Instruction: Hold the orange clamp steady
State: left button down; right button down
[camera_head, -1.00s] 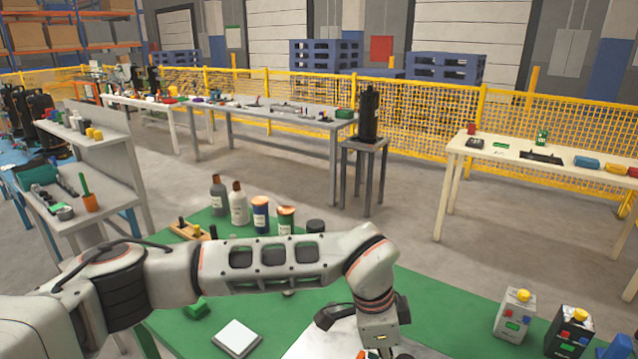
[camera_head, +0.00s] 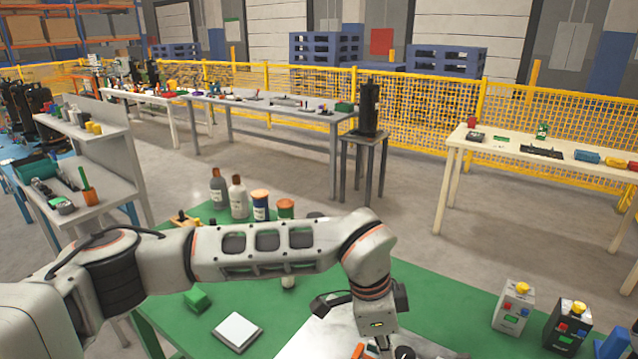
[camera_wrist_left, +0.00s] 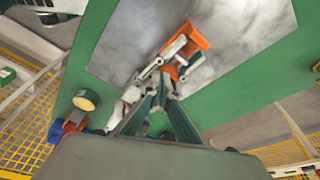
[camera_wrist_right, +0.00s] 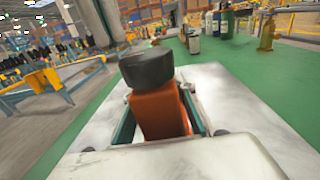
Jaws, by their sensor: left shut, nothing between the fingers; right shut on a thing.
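The orange clamp (camera_wrist_right: 160,112) with a black round top stands between the fingers of my right gripper (camera_wrist_right: 160,135), which is shut on it. In the left wrist view an orange piece (camera_wrist_left: 187,43) shows above a pale plate, just beyond the tips of my left gripper (camera_wrist_left: 160,82). The left fingers are shut and empty, close to that piece; contact cannot be told. In the head view my left gripper (camera_head: 383,348) points down at the bottom edge, with a small orange patch (camera_head: 358,351) beside it. The right arm is not clearly seen there.
A pale plate (camera_wrist_right: 85,130) lies on the green table (camera_head: 450,290). Bottles (camera_head: 238,197) stand behind my left arm. Two boxes with yellow knobs (camera_head: 513,308) stand at the right. A green block (camera_head: 197,299) and a white square (camera_head: 237,331) lie at the left.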

pick_arm(q)
jog(key=v, duration=0.2)
jog(key=d+v, duration=0.1)
jog(key=v, duration=0.1)
jog(key=shift+r, duration=0.35)
jog(key=shift+w+d+f, duration=0.1)
jog(key=shift+w+f, duration=0.4)
jog(key=shift+f, duration=0.5)
jog(key=shift+w+d+f, duration=0.1)
jog(key=shift+w+f, duration=0.45)
jog(key=shift+f, duration=0.5)
jog(key=shift+w+d+f, duration=0.1)
jog(key=shift+w+f, duration=0.4)
jog(key=shift+f, duration=0.5)
jog(key=shift+s+d, duration=0.15)
jog(key=shift+d, duration=0.05)
jog(key=shift+s+a, duration=0.1)
jog(key=shift+s, duration=0.2)
jog(key=shift+s+a, duration=0.1)
jog(key=shift+s, duration=0.25)
